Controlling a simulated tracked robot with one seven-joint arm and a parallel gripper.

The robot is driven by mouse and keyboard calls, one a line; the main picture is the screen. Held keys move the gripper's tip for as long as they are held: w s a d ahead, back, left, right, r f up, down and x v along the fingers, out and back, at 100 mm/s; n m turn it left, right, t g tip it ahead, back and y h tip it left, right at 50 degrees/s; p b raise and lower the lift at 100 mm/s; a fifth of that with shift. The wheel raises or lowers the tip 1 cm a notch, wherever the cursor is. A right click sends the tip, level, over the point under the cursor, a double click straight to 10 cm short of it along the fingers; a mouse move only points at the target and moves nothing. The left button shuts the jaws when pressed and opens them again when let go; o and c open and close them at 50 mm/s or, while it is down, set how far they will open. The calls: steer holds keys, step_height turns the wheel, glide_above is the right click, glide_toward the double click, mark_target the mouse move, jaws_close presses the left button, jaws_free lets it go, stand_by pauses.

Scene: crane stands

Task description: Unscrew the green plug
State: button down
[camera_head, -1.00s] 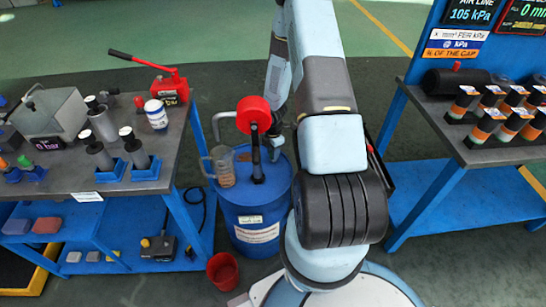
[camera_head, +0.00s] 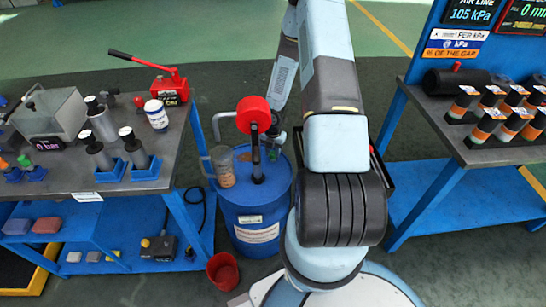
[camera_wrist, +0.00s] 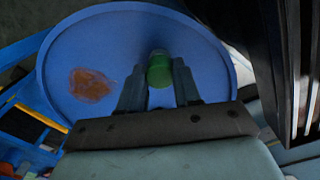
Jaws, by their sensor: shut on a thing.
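The green plug (camera_wrist: 159,74) is between the two fingers of my gripper (camera_wrist: 159,82) in the wrist view, above the blue lid of the drum (camera_wrist: 120,35). The gripper is shut on it. A dark spot shows just behind the plug; I cannot tell whether it is shadow or an opening, or whether the plug still touches the lid. In the head view the blue drum (camera_head: 255,215) stands between two benches. There my gripper is at the drum's far right edge, small and partly hidden by the red-topped pump (camera_head: 254,115).
A clear jug (camera_head: 223,168) with brownish contents is at the drum's left. A brown-orange patch (camera_wrist: 91,85) shows on the lid. A red bucket (camera_head: 223,271) is on the floor. The left bench (camera_head: 85,190) and right bench (camera_head: 440,110) flank the drum.

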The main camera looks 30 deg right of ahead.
steer(key=c, duration=0.7)
jaws_free()
steer(key=shift+c, duration=0.8)
